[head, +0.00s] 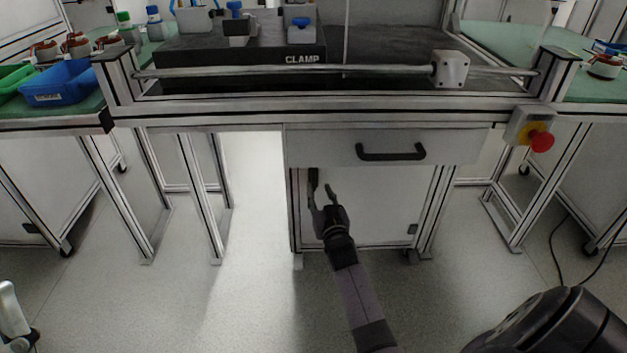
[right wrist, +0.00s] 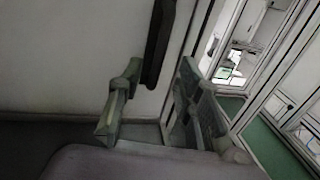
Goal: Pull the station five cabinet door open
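The cabinet door (head: 385,205) is a pale panel under the table, below a drawer. It looks shut. Its black vertical handle (head: 314,180) is near the door's left edge and also shows in the right wrist view (right wrist: 158,45). My right gripper (head: 322,188) is at this handle, with its fingers spread. In the right wrist view, the open fingers (right wrist: 158,75) stand on either side of the handle's lower end, with gaps visible. Contact cannot be told. My left gripper is not clearly in view.
The drawer (head: 465,147) above the door has a black horizontal handle (head: 391,152). A red emergency button (head: 542,142) sits on the right table post. Table legs (head: 203,195) stand left of the cabinet. The floor (head: 255,290) in front is clear.

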